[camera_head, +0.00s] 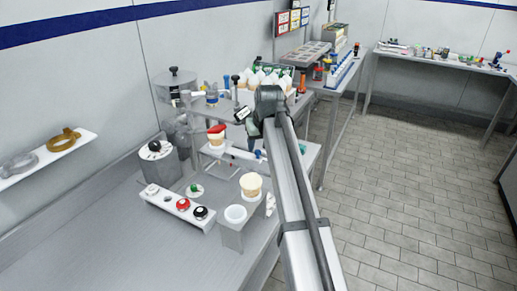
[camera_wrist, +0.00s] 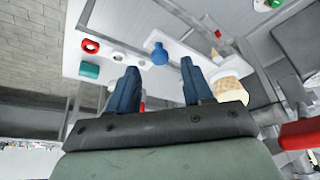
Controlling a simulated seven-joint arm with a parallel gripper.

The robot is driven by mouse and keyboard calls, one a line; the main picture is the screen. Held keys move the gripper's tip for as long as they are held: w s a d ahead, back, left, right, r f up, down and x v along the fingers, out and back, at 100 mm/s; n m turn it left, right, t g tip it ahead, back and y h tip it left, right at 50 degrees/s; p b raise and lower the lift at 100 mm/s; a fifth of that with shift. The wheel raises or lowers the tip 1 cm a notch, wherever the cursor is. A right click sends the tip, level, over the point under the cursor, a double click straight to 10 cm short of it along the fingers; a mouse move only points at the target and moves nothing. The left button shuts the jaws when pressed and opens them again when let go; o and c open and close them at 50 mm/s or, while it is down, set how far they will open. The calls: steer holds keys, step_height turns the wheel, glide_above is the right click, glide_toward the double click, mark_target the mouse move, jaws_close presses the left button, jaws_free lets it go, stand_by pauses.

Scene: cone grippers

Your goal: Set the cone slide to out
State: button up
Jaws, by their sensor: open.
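My gripper (camera_wrist: 158,66) is open and empty in the wrist view, its two dark blue fingers spread apart. A round blue knob (camera_wrist: 159,53) on a white panel (camera_wrist: 125,35) shows beyond and between the fingertips, apart from them. A small blue piece (camera_head: 258,154) shows below the arm's end in the head view. A small red part (camera_wrist: 142,106) shows between the fingers lower down. A waffle-textured cone (camera_wrist: 230,90) is partly hidden behind the right finger. I cannot tell which part is the cone slide; in the head view my arm hides part of that area.
In the head view, a tan cone or cup (camera_head: 251,184) and a white rack with knobs (camera_head: 178,206) stand near. Clear bench (camera_head: 110,245) lies at front left.

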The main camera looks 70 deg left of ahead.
mark_target(258, 151)
steer(key=shift+x, duration=1.55)
jaws_close()
